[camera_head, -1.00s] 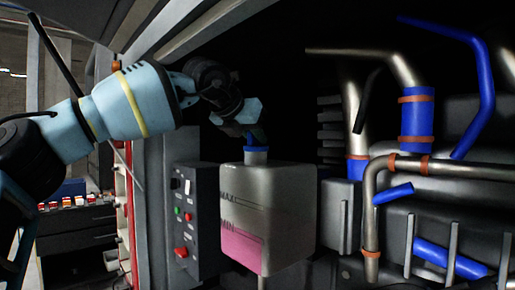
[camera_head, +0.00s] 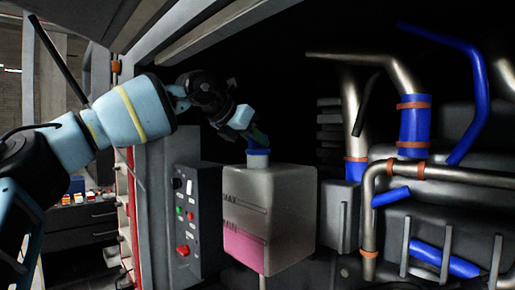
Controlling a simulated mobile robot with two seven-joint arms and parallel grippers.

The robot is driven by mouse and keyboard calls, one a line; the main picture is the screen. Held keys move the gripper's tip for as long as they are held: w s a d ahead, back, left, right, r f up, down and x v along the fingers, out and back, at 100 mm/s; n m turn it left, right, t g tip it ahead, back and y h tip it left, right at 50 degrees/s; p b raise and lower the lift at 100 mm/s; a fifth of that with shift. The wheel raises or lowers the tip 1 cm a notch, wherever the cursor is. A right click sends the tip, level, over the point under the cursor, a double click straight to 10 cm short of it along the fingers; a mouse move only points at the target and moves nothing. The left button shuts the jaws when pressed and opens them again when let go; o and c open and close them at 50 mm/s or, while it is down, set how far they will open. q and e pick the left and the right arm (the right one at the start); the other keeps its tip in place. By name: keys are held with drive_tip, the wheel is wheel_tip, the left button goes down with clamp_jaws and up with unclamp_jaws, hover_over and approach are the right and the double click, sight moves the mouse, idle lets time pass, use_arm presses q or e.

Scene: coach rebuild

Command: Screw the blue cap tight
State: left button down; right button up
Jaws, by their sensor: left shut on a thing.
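A translucent tank (camera_head: 275,200) with MAX and MIN marks and pink liquid in its lower part stands upright in the engine bay. My left gripper (camera_head: 257,137) is directly above the neck, pointing down and leaning to the right. It is shut on the blue cap (camera_head: 260,142), which shows as a darker blue patch just above the collar. The fingers and shadow hide most of the cap, so I cannot tell how it sits on the neck. My right gripper is not in view.
A control box (camera_head: 187,220) with a red knob and small buttons is left of the tank. Metal pipes (camera_head: 376,210) with blue hoses (camera_head: 415,125) and orange clamps fill the right side. A drawer cabinet (camera_head: 88,225) with small items on top stands outside at the left.

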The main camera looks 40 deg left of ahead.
use_arm(q)
drive_tip(key=shift+a+h, duration=0.1)
drive_tip(key=shift+h, duration=0.2)
drive_tip(key=shift+f+m+h, duration=0.15)
drive_tip(key=shift+m+h, duration=0.55)
drive_tip(key=shift+m, duration=0.2)
drive_tip(key=shift+m+g+h, duration=0.3)
drive_tip(key=shift+m+h, duration=0.1)
drive_tip(key=shift+m, duration=0.1)
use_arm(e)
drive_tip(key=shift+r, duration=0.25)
use_arm(q)
drive_tip(key=m+g+h, duration=0.1)
drive_tip(key=m+h, duration=0.1)
drive_tip(key=shift+w+m, duration=0.15)
drive_tip(key=shift+m, duration=0.15)
drive_tip(key=shift+a+m+g+h, duration=0.1)
drive_tip(key=shift+m+g+h, duration=0.5)
drive_tip(key=shift+m+h, duration=0.25)
drive_tip(key=shift+r+m+g+h+p, duration=0.3)
drive_tip(key=shift+m+g+h, duration=0.2)
drive_tip(key=shift+m, duration=0.25)
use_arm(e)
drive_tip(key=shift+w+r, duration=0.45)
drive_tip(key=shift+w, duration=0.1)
